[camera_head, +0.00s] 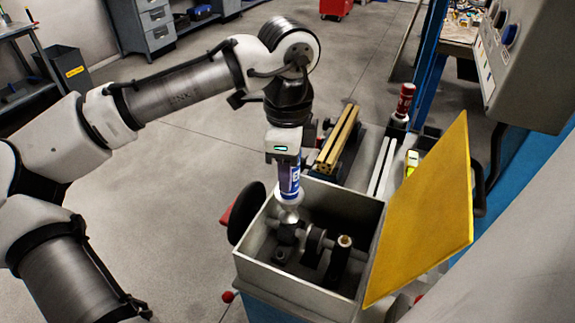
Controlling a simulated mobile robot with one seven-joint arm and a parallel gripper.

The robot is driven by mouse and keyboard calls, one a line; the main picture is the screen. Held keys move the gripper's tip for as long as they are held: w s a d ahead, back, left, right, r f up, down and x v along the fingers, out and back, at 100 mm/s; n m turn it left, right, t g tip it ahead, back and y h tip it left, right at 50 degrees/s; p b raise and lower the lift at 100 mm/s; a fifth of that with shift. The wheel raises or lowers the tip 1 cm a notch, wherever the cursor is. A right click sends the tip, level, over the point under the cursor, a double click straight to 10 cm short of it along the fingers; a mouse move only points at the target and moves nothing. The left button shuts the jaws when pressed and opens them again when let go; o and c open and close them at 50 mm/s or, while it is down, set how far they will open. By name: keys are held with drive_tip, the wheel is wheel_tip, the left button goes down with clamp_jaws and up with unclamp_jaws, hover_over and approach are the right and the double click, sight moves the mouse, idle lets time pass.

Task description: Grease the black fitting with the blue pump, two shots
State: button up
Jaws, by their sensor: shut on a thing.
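My gripper (286,166) is shut on the blue pump (289,184), a blue cylinder with white print and a pale lower end. It holds the pump nearly upright, nozzle end down, over the left part of the open grey box (297,290). The pump's lower end is at the leftmost fitting block (287,236); I cannot tell whether they touch. A dark round-topped fitting (315,236) stands in the middle of the box. A brass-topped fitting (345,241) stands to its right. Which fitting is the black one is not clear, since the pump covers the left one's top.
The yellow lid (425,215) stands open along the box's right side. A black handwheel (246,213) is at the left wall. Brass bars (338,138) and a red bottle (404,101) are behind. A grey control panel (525,65) overhangs at upper right.

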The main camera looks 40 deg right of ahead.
drive_tip(key=shift+r, duration=0.35)
drive_tip(key=shift+f, duration=0.6)
drive_tip(key=shift+r, duration=0.55)
idle(0.3)
drive_tip(key=shift+r, duration=3.05)
